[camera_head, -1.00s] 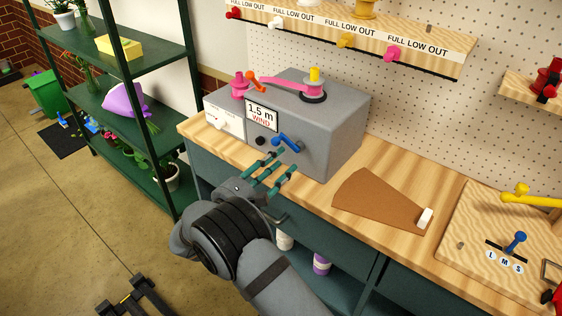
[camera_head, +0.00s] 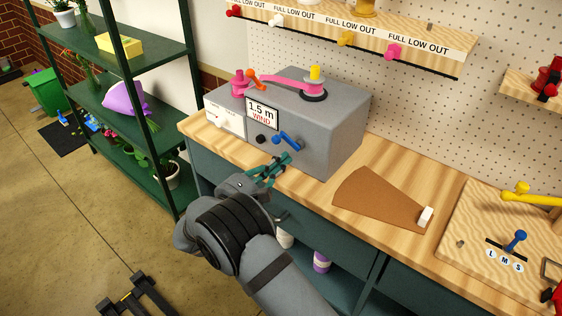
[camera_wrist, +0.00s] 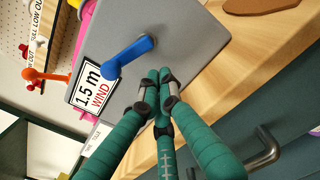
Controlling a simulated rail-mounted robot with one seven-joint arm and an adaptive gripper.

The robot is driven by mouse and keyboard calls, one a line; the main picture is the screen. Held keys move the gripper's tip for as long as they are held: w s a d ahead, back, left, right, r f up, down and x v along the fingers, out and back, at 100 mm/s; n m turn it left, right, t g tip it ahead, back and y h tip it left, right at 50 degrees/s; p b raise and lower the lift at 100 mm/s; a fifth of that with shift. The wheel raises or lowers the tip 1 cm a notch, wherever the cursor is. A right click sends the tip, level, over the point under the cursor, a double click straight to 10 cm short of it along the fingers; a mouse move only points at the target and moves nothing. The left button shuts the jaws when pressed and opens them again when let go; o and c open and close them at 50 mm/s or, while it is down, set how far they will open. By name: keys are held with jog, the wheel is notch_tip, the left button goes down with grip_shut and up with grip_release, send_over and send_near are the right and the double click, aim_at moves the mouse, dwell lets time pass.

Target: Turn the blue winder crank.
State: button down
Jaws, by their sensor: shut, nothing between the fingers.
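The blue winder crank (camera_head: 287,141) sticks out from the front face of the grey winder box (camera_head: 335,140), below the "1.5 m WIND" sign (camera_head: 262,113). The crank (camera_wrist: 128,55) also shows in the wrist view, slanting across the grey face. My gripper (camera_head: 278,165) has green fingers, drawn together with nothing between them. In the wrist view its fingertips (camera_wrist: 160,76) sit just below and to the right of the crank's upper end; whether they touch it I cannot tell. A pink ribbon (camera_head: 285,84) runs across the top of the box.
A brown fan-shaped board (camera_head: 375,200) lies on the wooden bench right of the box. A drawer handle (camera_wrist: 262,150) juts from the bench front near my fingers. A green shelf rack (camera_head: 125,70) stands at left. Further right is a wooden board (camera_head: 480,240) with an L M S lever.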

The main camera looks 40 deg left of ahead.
dwell(0.4)
jog(key=c, duration=1.6)
grip_release()
jog(key=shift+s, duration=0.15)
jog(key=s, duration=1.1)
jog(key=shift+s+a, duration=0.35)
jog(key=shift+a, duration=0.05)
